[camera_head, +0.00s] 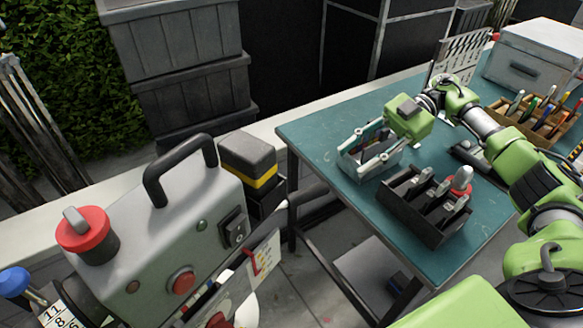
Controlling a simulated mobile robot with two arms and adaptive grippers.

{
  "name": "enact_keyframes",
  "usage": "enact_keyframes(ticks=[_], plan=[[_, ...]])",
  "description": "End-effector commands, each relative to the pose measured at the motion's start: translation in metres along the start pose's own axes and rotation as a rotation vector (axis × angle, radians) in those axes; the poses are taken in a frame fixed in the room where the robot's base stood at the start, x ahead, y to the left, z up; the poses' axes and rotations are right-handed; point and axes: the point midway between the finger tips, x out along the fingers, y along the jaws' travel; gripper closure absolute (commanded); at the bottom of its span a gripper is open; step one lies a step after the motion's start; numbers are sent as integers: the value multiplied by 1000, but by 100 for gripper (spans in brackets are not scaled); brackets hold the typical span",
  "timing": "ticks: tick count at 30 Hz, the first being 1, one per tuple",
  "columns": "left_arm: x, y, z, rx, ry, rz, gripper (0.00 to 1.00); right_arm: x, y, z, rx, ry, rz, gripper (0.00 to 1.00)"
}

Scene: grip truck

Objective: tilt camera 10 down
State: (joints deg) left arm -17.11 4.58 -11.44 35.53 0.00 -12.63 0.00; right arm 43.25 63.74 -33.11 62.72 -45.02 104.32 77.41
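My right gripper (361,150) hangs over the left part of the teal table (310,130), its arm reaching in from the right. Its two pale fingers are spread apart, and I see nothing held between them. Below the fingers is a small grey open bin (384,172), partly covered by them; whether they touch it I cannot tell. My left gripper is not in view. No separate camera shows in this view.
A black divided tray (430,230) with tools sits near the table's front edge. A grey handled machine (190,225) is at left; grey crates (185,45) stand behind.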

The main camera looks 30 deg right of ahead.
Motion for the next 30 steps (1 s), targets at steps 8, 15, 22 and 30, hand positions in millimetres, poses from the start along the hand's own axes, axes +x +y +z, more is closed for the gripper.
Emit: enact_keyframes(ticks=[8,15,22,30], plan=[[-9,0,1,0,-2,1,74,20,-1,-2,1,0,-5,63],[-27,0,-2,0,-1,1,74,71,-1,-4,0,2,-5,63],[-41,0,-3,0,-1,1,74,114,-1,-4,0,2,-2,63],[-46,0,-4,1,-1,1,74,136,0,-1,-1,-1,-1,63]])
